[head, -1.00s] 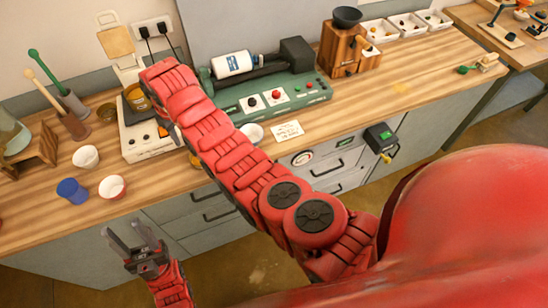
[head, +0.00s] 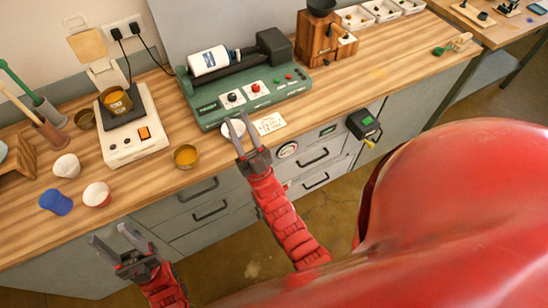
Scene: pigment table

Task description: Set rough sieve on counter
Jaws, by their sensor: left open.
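I cannot tell for sure which thing is the rough sieve. A round brass vessel with orange-brown contents (head: 116,102) sits on the dark pan of the white balance (head: 134,148). A second brass vessel holding orange powder (head: 186,156) stands near the front edge of the wooden counter (head: 150,185). My left gripper (head: 113,243) is open and empty in front of the drawers, below the counter.
White bowls (head: 66,166) and a blue cup (head: 56,203) stand at the left. A green machine (head: 250,95) and a wooden grinder (head: 318,42) stand behind. The counter's right part is mostly clear.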

